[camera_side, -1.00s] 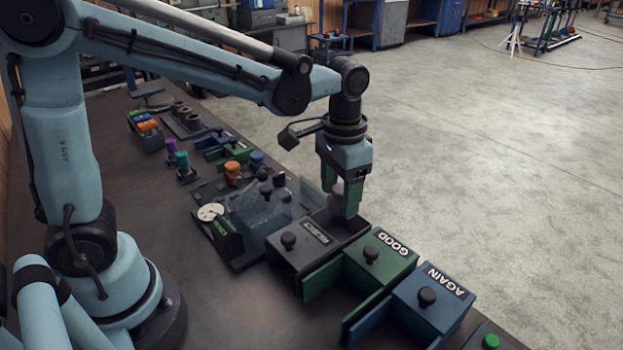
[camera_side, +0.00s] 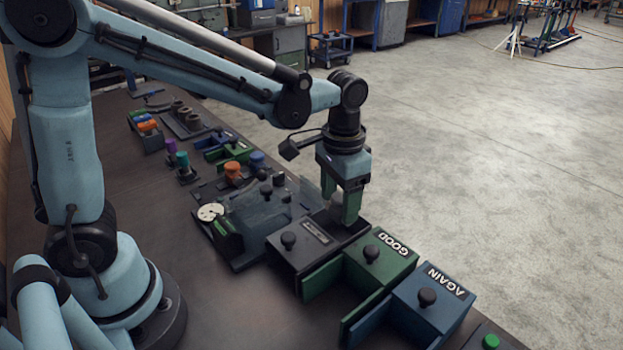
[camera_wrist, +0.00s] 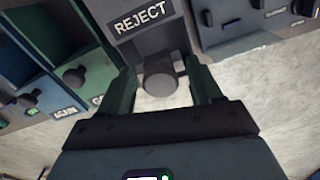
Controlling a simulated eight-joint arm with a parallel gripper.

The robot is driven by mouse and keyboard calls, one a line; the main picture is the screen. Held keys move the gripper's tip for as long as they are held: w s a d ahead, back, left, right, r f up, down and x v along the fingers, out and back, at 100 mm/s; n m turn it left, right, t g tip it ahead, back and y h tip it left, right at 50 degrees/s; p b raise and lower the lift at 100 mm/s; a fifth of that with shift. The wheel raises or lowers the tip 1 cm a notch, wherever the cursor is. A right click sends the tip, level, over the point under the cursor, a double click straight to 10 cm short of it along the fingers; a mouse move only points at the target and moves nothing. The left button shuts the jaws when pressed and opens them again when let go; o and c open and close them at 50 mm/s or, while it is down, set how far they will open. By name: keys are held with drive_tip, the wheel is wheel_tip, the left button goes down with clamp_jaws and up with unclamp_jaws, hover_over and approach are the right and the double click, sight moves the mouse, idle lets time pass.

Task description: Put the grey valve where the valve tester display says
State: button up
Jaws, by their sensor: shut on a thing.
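My gripper (camera_side: 341,208) is shut on the grey valve, over the far end of the dark box marked REJECT (camera_side: 293,262). In the wrist view the grey valve (camera_wrist: 160,78) sits between the green fingers of my gripper (camera_wrist: 159,85), just below the REJECT label (camera_wrist: 142,20). Whether the valve touches the box is unclear. The valve tester seems to be the dark unit with a round white gauge (camera_side: 210,212). Its display cannot be read here.
A green box marked GOOD (camera_side: 381,255) and a blue box marked AGAIN (camera_side: 433,300) stand beside the dark box, with lids or doors swung out. Coloured caps and small fixtures crowd the bench's far left. A clear guard stands near the tester.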

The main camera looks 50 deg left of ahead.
sight(337, 220)
drive_tip(key=shift+f, duration=1.85)
drive_tip(key=shift+f, duration=0.15)
drive_tip(key=c, duration=0.3)
drive_tip(key=shift+f, duration=0.15)
drive_tip(key=shift+f, duration=0.6)
idle(0.4)
drive_tip(key=o, duration=1.3)
drive_tip(key=shift+c, duration=1.1)
drive_tip(key=shift+o, duration=1)
